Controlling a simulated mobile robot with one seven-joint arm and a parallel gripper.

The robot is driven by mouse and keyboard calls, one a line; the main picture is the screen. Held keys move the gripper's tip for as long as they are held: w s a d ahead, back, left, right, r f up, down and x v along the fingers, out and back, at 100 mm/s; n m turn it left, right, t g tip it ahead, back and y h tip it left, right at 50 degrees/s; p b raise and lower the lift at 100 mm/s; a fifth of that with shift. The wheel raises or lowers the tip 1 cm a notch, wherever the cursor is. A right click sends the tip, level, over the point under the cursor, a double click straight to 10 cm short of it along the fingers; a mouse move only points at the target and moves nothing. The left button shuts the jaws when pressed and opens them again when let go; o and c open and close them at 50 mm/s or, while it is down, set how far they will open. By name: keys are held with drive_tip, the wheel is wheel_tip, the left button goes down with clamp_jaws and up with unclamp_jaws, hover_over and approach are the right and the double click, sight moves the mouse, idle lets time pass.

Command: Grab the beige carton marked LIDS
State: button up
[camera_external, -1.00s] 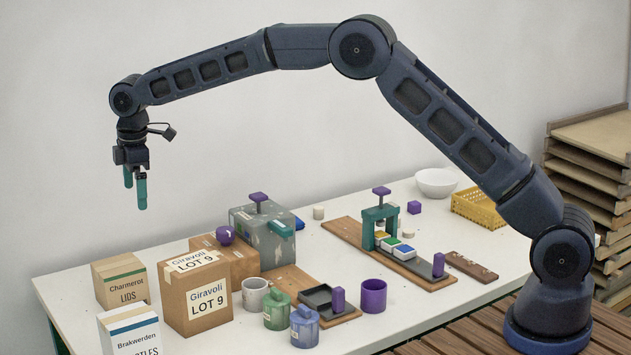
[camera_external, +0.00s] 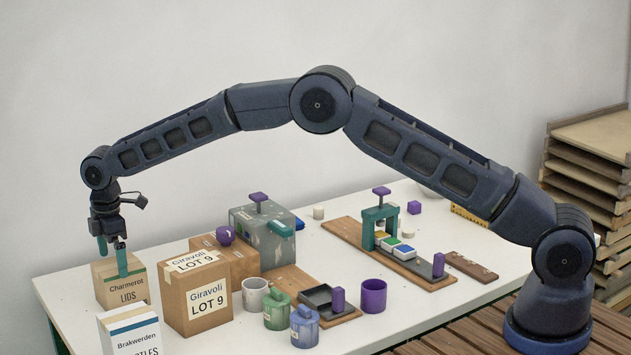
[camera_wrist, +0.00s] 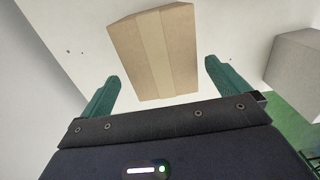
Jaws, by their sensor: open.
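The beige carton marked LIDS (camera_external: 122,291) stands at the left end of the white table, with "Charmerot" above the word LIDS on its label. My gripper (camera_external: 112,261) points down at the carton, with its green fingers apart and one finger in front of the carton's upper front face. In the wrist view, the carton's taped top (camera_wrist: 154,52) lies ahead of and between the open fingertips of my gripper (camera_wrist: 162,72). No contact between the fingers and the carton can be made out.
A white Brakwerden box (camera_external: 130,330) stands close in front of the carton. A brown Giravoli LOT 9 carton (camera_external: 178,303) stands just to its right. Farther right are several pots, including a purple cup (camera_external: 373,296). The table's left rear is clear.

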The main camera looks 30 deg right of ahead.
sight(120, 284)
drive_tip(key=shift+s+d+f, duration=0.1)
drive_tip(key=shift+d+f, duration=0.15)
drive_tip(key=shift+f, duration=1.05)
drive_tip(key=shift+d+f, duration=0.2)
drive_tip(key=shift+f, duration=1.1)
drive_tip(key=c, duration=1.2)
